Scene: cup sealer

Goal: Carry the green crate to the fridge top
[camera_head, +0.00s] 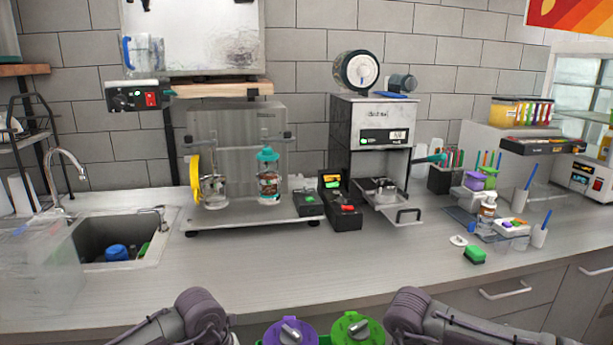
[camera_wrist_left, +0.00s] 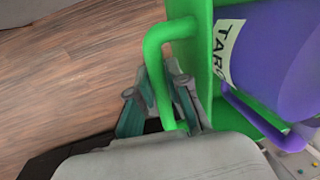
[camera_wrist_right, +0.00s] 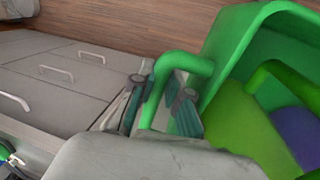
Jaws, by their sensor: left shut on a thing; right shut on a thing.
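The green crate (camera_wrist_left: 203,45) is held by its two handles. It also shows in the right wrist view (camera_wrist_right: 232,50). A purple canister (camera_wrist_left: 275,65) labelled "TARO" stands in it; its purple lid (camera_head: 290,332) and a green-lidded canister (camera_head: 357,328) show at the bottom of the head view. My left gripper (camera_wrist_left: 168,105) is shut on one handle, and my right gripper (camera_wrist_right: 165,108) is shut on the other. Most of the crate is below the head view. A glass-fronted cabinet (camera_head: 584,85) stands at the far right; I cannot tell whether it is the fridge.
The counter (camera_head: 240,275) runs across ahead, with a sink (camera_head: 85,240) at left. Drawers (camera_head: 515,300) are at the lower right. The counter's front strip is largely clear.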

